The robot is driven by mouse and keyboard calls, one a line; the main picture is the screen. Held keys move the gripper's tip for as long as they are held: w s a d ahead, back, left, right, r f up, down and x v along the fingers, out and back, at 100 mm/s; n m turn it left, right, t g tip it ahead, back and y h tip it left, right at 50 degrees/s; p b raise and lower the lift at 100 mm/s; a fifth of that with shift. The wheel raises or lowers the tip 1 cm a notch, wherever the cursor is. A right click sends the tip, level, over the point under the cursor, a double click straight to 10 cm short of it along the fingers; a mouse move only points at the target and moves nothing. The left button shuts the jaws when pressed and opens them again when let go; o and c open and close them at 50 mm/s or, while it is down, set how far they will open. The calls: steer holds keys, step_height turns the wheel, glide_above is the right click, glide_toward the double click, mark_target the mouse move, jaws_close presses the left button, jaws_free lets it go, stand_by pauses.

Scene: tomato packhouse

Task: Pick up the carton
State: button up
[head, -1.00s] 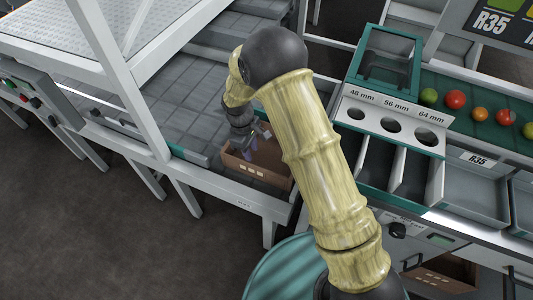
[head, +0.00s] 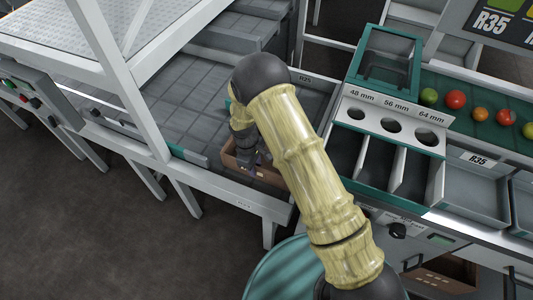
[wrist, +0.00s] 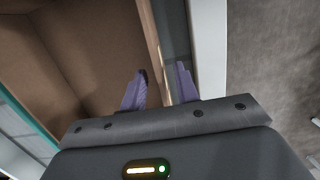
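The carton (head: 268,177) is a brown open-topped box on the grey conveyor in the head view, near its front edge; my arm hides its right end. In the wrist view the carton (wrist: 95,40) looks empty inside where it shows. My gripper (wrist: 161,85) is open with its two purple fingers astride one carton wall. The left finger is on the inner side and the right finger on the outer side. A gap shows on each side of the wall. In the head view my gripper (head: 256,163) is small and partly hidden at the carton.
A pale metal rail (wrist: 208,45) runs close beside the outer finger. The sizing unit (head: 391,122) with its chutes stands right of my arm, with tomatoes (head: 456,99) on a green belt. The grey conveyor (head: 190,90) is clear left of and behind the carton.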

mark_target(258, 178)
step_height(258, 178, down, 4)
steer(key=shift+d, duration=0.1)
stand_by(0.5)
jaws_close()
